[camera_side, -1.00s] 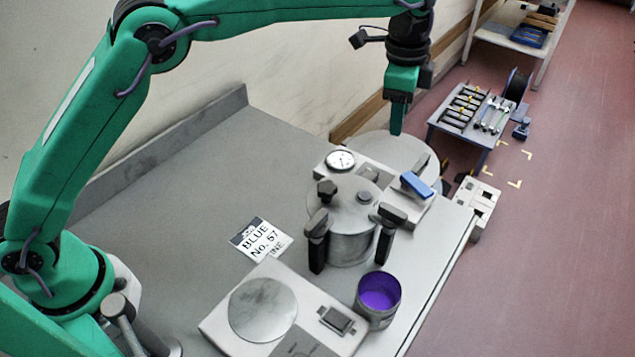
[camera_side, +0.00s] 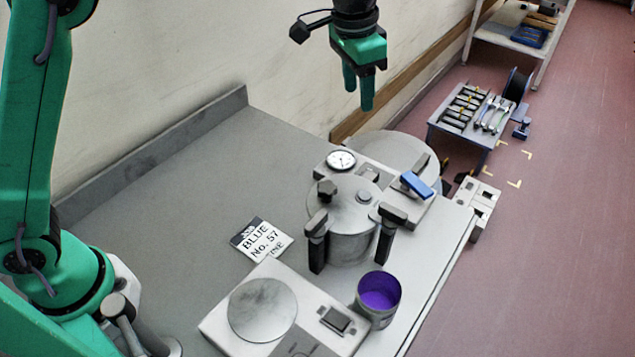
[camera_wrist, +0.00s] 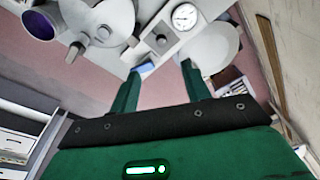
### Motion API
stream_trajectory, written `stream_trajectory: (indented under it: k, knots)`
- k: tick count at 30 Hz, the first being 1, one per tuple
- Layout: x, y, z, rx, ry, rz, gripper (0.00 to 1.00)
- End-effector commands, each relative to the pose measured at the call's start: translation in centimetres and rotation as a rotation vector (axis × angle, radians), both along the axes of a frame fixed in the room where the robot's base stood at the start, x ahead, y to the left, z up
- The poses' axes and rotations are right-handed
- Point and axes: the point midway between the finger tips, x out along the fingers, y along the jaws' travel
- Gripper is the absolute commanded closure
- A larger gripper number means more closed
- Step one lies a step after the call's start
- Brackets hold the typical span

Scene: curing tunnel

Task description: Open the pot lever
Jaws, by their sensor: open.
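The grey metal pot (camera_side: 350,222) stands upright on the bench with its lid on and black clamp handles at its rim. A blue lever (camera_side: 416,185) sits on the pale block (camera_side: 408,206) behind the pot, at its right, and looks slightly tilted. In the wrist view the blue lever (camera_wrist: 146,69) shows partly, beside a fingertip. My gripper (camera_side: 358,97) is open and empty, well above the bench and apart from the lever. Its two fingers (camera_wrist: 161,70) point toward the pale block in the wrist view.
A round gauge (camera_side: 341,160) is on the block behind the pot. A tin of purple paint (camera_side: 379,299) and a scale with a round plate (camera_side: 263,309) stand in front. A label card (camera_side: 261,240) lies on the bench. The bench's left part is clear.

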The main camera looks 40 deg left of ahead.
Motion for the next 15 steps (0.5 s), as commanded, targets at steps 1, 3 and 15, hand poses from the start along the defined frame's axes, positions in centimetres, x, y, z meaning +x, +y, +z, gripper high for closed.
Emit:
stream_trajectory:
  k: [1,3,15]
  knots:
    - [-0.3,0.4,0.2,-0.005,-0.002,0.034,0.53]
    - [-0.6,0.9,0.4,-0.013,-0.003,0.086,0.53]
    - [-2.8,3.4,1.3,-0.057,-0.011,0.363,0.53]
